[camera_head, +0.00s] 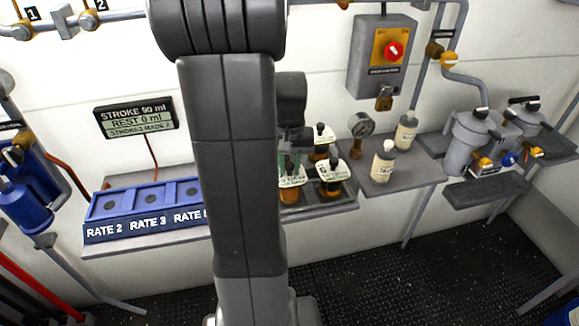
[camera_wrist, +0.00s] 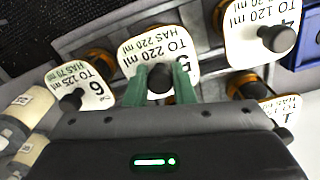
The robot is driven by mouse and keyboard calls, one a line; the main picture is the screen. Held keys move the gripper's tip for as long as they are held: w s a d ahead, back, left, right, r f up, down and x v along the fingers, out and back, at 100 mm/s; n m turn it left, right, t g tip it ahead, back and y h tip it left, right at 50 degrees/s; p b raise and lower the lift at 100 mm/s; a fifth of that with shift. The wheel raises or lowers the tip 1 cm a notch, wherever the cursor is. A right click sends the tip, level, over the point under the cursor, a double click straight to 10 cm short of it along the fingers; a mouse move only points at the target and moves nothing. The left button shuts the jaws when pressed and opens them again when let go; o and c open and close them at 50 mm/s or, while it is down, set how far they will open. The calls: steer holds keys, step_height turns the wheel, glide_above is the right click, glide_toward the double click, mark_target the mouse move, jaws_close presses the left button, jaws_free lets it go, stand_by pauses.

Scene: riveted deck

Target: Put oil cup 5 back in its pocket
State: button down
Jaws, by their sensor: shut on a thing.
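Oil cup 5 (camera_wrist: 146,45) has a white label reading "TO 220 ml, HAS 220 ml", with a dark knob on top. My gripper (camera_wrist: 160,79) is shut on this knob, one green finger on each side. In the head view, cup 5 (camera_head: 291,182) is at the front of the rack (camera_head: 325,207), its amber body showing below the label. My gripper (camera_head: 288,158) is over it, partly hidden by my arm. The cup looks upright and close to the rack. I cannot tell whether it is seated in its pocket, which is hidden under the label.
Cup 6 (camera_wrist: 83,87) and cup 4 (camera_wrist: 262,28) stand close on either side of cup 5; cup 1 (camera_wrist: 283,117) is behind. A blue rate tray (camera_head: 150,200) is left of the rack.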

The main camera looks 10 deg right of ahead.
steer(key=shift+f, duration=0.3)
steer(key=shift+f, duration=0.2)
steer(key=c, duration=1.2)
jaws_free()
steer(key=shift+c, duration=0.2)
step_height(320, 180, up, 12)
steer(key=shift+r, duration=0.2)
steer(key=shift+f, duration=0.15)
